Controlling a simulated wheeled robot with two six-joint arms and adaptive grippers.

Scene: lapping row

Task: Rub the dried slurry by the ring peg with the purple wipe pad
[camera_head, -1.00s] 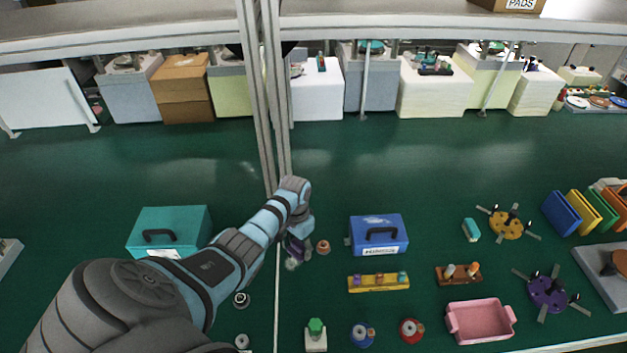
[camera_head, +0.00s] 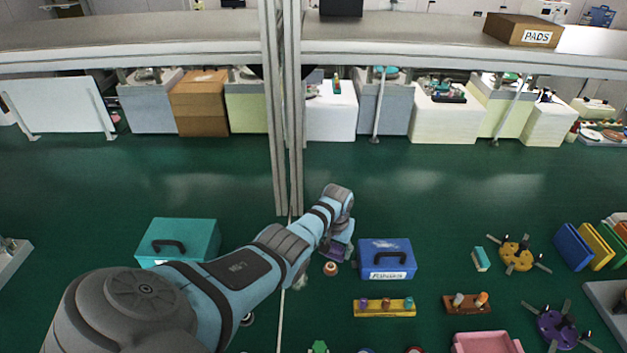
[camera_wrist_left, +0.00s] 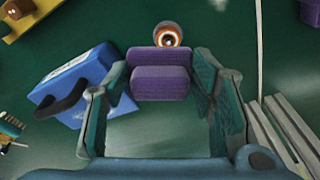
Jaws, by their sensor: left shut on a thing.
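My left gripper (camera_head: 337,252) reaches over the green surface beside the blue case. It is shut on the purple wipe pad (camera_wrist_left: 160,75), which sits between its two fingers in the left wrist view. The pad also shows in the head view (camera_head: 336,250). The small orange and white ring peg (camera_head: 330,268) stands close to the pad, and in the wrist view (camera_wrist_left: 168,35) it is just beyond the pad's edge. I cannot pick out the dried slurry for sure. A paler patch shows between the fingers in the wrist view, perhaps only a reflection. My right gripper is out of view.
The blue case (camera_head: 387,259) stands close to the right of the gripper. A teal case (camera_head: 180,240) is at left. A yellow peg block (camera_head: 385,308) lies in front of the blue case. A metal post (camera_head: 288,120) rises behind the arm. The green surface farther back is clear.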

